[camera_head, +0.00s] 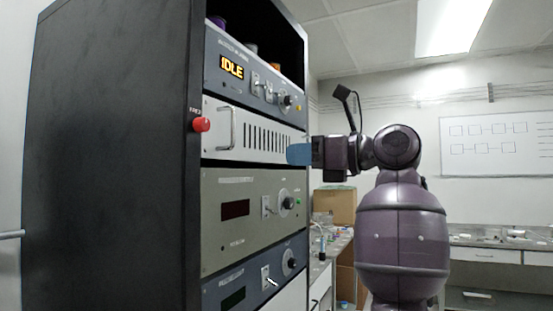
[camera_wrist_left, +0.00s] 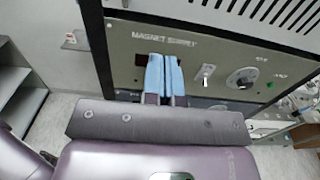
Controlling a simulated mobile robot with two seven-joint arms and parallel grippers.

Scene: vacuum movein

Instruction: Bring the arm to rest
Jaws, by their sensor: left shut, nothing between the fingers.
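My left gripper (camera_head: 290,153) has blue fingers that point left at the front of the equipment rack, level with the lower part of a white vented panel (camera_head: 245,131). The purple arm behind it is bent, with a large rounded link hanging below. In the left wrist view the two blue fingers (camera_wrist_left: 164,58) are together with nothing between them. They overlap the panel labelled magnet supply (camera_wrist_left: 125,52); whether they touch it I cannot tell. My right gripper is not in view.
The black rack (camera_head: 115,160) fills the left side. Its top unit has a lit IDLE display (camera_head: 232,67), and a red button (camera_head: 201,125) is on its edge. A cardboard box (camera_head: 336,205) and benches (camera_head: 490,255) stand behind my arm. A whiteboard (camera_head: 500,145) hangs on the back wall.

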